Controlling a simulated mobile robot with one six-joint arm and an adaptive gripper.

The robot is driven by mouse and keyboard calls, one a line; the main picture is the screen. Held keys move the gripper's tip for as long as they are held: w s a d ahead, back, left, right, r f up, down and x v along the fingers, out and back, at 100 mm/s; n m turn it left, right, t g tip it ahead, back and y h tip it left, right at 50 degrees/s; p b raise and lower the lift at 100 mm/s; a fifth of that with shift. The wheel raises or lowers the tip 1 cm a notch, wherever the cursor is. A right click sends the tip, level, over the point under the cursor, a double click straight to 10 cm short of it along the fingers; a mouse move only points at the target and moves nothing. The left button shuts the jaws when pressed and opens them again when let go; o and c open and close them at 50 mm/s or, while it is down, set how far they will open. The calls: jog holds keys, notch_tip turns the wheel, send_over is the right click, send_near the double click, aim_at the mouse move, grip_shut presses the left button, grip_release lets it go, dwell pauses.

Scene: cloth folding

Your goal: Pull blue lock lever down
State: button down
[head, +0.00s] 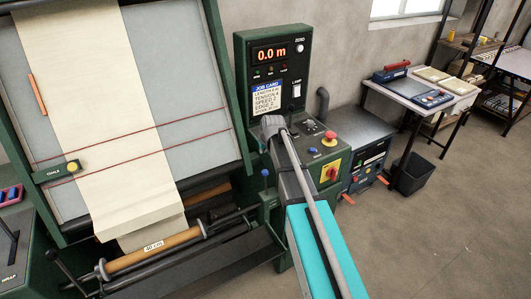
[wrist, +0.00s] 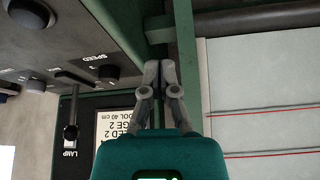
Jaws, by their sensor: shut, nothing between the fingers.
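The blue lock lever (head: 265,174) stands upright as a thin stem with a blue knob, on the green frame beside the right end of the roller in the head view. I cannot make it out in the wrist view. My gripper (wrist: 160,67) has its two grey fingertips together and empty in the wrist view, in front of a green frame post. In the head view my arm reaches up past the lever's right side to the control panel, and the fingers cannot be made out there.
The control console (head: 318,150) carries a red button, a blue button and a red-yellow switch. The job card (head: 267,98) also shows inverted in the wrist view (wrist: 117,125). The cloth (head: 110,100) hangs on the inclined board, above the roller (head: 155,249). Open floor lies at right.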

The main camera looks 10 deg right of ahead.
notch_tip(320, 180, down, 9)
jog(key=b, duration=0.8)
jog(key=shift+r, duration=0.15)
dwell(0.3)
jog(key=shift+a, duration=0.1)
